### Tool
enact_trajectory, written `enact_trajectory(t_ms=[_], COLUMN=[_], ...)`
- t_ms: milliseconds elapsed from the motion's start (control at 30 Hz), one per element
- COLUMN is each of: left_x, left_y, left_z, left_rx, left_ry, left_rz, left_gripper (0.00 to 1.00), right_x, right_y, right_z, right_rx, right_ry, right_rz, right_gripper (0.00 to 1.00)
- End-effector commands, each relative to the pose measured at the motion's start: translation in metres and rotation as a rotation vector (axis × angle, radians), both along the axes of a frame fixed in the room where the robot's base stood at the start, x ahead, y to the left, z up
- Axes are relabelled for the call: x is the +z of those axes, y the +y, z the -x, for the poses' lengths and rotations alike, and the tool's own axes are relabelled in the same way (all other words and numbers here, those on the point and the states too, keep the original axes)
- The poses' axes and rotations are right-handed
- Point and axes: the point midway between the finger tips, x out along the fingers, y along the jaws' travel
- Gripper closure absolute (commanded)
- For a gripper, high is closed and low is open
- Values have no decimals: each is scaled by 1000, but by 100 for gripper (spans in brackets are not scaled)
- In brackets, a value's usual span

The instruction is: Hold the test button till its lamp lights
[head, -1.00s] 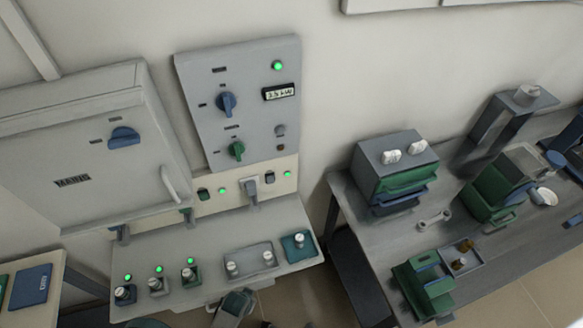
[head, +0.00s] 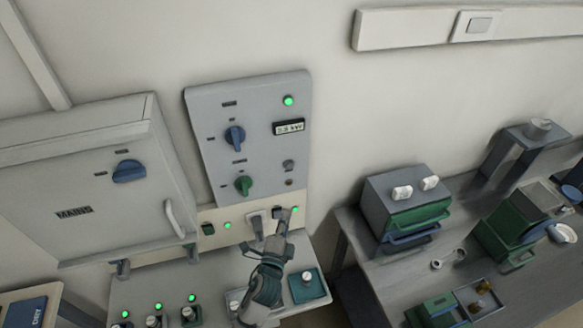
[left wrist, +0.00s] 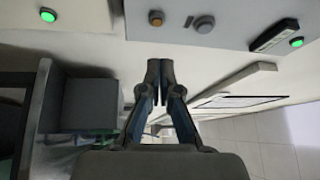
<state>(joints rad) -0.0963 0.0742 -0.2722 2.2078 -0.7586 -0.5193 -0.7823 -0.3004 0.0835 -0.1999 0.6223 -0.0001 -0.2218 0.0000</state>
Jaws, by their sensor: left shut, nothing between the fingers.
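The grey control panel (head: 215,115) is on the wall. Near its lower right are a round grey button (head: 288,165) and a small dull brown lamp (head: 289,182) below it, looking unlit. The fingers (left wrist: 159,66) look apart from the button. My right gripper is not in view.
The panel also carries a blue knob (head: 235,137), a green knob (head: 243,185), a display (head: 289,127) and a lit green lamp (head: 288,101). A sloped desk (head: 215,270) lies below. A MAINS cabinet (head: 85,190) stands left, a furnace (head: 405,205) right.

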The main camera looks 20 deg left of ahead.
Motion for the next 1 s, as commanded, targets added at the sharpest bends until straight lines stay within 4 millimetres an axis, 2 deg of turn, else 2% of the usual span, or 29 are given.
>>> enact_trajectory(t_ms=[33, 100, 200, 300, 433, 767, 1000], left_x=[19, 40, 62, 76, 82, 82, 82], left_y=[-8, -20, -34, -43, -48, -47, -37], left_z=[-5, -8, -10, -10, -9, -10, -25], left_rx=[-14, -29, -42, -48, -51, -51, -49], left_ry=[-65, -144, -229, -284, -311, -311, -311], left_rz=[-77, -180, -295, -367, -405, -405, -406], left_gripper=[100, 100, 100, 100, 100, 100, 100], right_x=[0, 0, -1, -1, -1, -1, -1], right_y=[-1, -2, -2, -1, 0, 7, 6], right_z=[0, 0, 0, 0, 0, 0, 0], right_rx=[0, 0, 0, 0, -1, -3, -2], right_ry=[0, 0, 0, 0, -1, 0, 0], right_rz=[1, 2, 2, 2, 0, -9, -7], right_gripper=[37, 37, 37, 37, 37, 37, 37])
